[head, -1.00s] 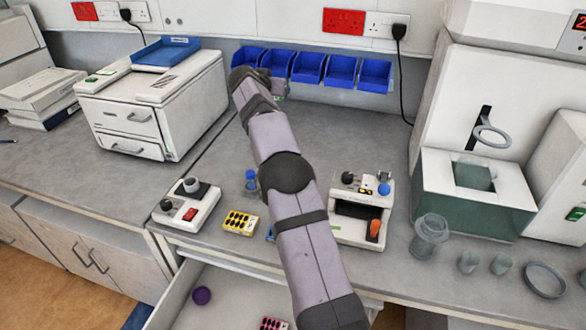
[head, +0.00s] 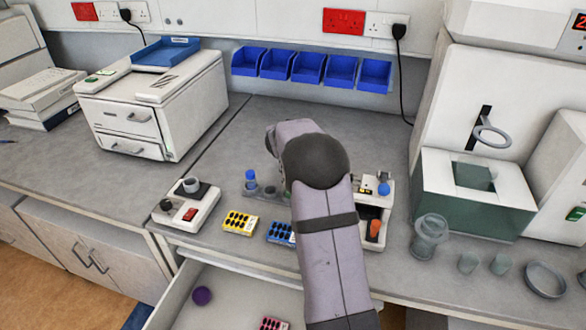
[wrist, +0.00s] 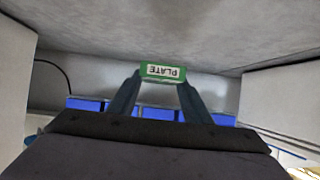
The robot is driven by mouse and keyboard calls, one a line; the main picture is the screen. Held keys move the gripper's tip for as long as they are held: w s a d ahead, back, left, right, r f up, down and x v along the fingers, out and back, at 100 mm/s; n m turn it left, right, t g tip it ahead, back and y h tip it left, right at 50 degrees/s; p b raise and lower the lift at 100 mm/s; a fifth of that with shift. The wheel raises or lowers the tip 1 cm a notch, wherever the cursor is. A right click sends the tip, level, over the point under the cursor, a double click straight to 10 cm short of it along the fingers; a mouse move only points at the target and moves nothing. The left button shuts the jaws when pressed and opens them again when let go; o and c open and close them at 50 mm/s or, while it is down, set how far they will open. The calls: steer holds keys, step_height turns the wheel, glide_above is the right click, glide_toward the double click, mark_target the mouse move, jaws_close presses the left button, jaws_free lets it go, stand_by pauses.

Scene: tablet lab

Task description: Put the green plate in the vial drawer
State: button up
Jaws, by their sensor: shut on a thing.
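My gripper (wrist: 160,82) shows in the wrist view, its two dark fingers shut on the green plate (wrist: 162,72). The plate is a small green block with a white label reading "PLATE", upside down in that view. In the head view my own arm covers the gripper and the plate over the bench. An open drawer (head: 235,287) juts out below the bench front.
A yellow rack (head: 240,222) and a blue rack (head: 280,233) lie near the bench's front edge. A small white device (head: 187,208) stands left, another (head: 378,190) right of my arm. Blue bins (head: 310,68) line the back wall. The bench behind the racks is mostly clear.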

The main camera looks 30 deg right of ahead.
steer(key=shift+w+a+f, duration=0.15)
steer(key=shift+w+a, duration=0.3)
steer(key=shift+a+m+g+h, duration=0.1)
steer(key=shift+m+g+h, duration=0.2)
steer(key=shift+f, duration=0.6)
steer(key=shift+f+p, duration=1.05)
steer(key=shift+f, duration=3.35)
steer(key=shift+f+b, duration=0.2)
steer(key=shift+b, duration=0.2)
